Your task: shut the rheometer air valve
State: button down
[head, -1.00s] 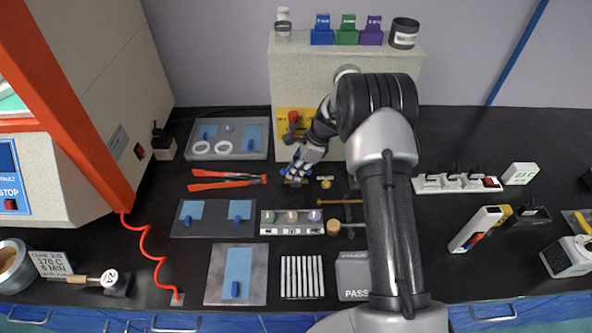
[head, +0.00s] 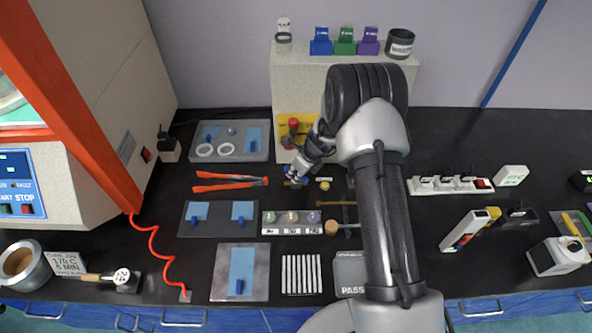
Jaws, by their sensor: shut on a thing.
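The fingertips and part of the valve are small and partly hidden by the gripper, so the handle's exact angle cannot be told. A red knob (head: 293,124) on a yellow plate (head: 284,135) sits on the cabinet front just above.
Orange-handled tongs (head: 228,182) lie left of the valve. A tray with white rings (head: 230,155) is behind them. A row of colored samples (head: 291,222) stands in front. A power strip (head: 450,186) lies right of my arm.

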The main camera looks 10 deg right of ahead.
jog(key=shift+m, duration=0.5)
jog(key=c, duration=1.7)
grip_release()
jog(key=v, duration=1.1)
jog(key=shift+s+a, duration=0.1)
jog(key=shift+a, duration=0.05)
jog(key=shift+s+r, duration=0.2)
jog(key=shift+r, duration=0.25)
